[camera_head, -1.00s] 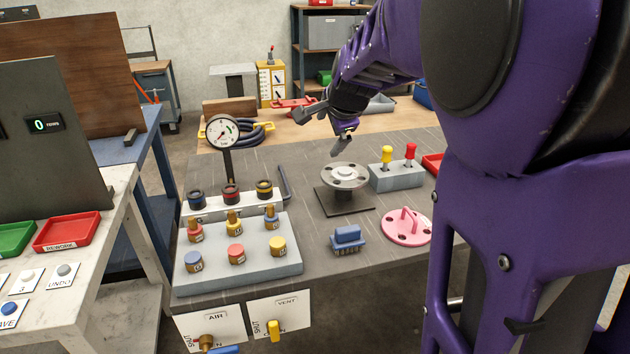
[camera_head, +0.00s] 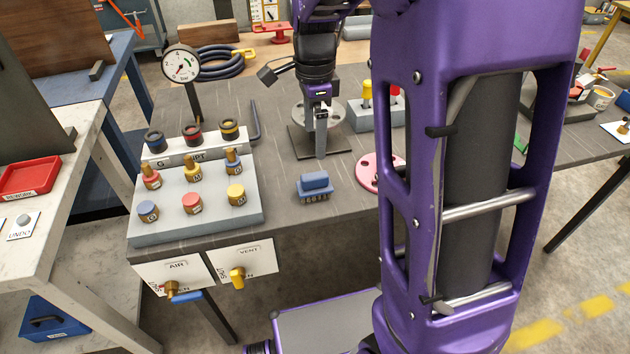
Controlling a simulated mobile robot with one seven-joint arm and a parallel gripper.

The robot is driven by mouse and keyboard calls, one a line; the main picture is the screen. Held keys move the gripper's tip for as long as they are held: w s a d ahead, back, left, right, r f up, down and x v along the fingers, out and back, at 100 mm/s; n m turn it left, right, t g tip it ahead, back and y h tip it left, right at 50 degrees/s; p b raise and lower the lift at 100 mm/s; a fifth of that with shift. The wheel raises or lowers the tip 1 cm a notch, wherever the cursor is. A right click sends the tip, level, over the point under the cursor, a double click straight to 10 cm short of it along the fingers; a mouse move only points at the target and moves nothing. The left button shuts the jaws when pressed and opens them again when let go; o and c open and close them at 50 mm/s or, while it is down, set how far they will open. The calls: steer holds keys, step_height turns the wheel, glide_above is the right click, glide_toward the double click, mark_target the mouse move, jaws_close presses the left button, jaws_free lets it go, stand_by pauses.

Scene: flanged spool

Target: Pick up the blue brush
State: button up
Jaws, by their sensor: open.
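The blue brush (camera_head: 315,186) lies near the front edge of the dark workbench, its blue handle block on top and its bristles below. My gripper (camera_head: 320,155) points down just behind the brush and above the bench, apart from it as far as I can see. It holds nothing that I can see. Its fingers line up one behind the other, so the gap between them is hard to see. The gripper hides part of the grey flanged spool (camera_head: 337,108) on its dark plate.
A pink disc with a handle (camera_head: 368,170) lies right of the brush, partly behind my arm. A grey block with yellow and red knobs (camera_head: 368,118) stands behind it. A stepped panel with several coloured caps (camera_head: 200,205) stands left. Bare bench (camera_head: 280,190) lies between panel and brush.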

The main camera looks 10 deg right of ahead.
mark_target(315, 175)
step_height(315, 175, down, 10)
steer(key=shift+r+b, duration=0.15)
steer(key=shift+b, duration=0.55)
steer(key=shift+w+f+b, duration=0.15)
steer(key=shift+f+b, duration=0.1)
steer(key=shift+f, duration=1.15)
steer(key=shift+w+f+b, duration=0.1)
steer(key=shift+f+b, duration=0.1)
steer(key=shift+f, duration=1.15)
steer(key=c, duration=1.5)
step_height(315, 175, up, 10)
steer(key=shift+r+p, duration=0.1)
steer(key=shift+p, duration=0.75)
jaws_close()
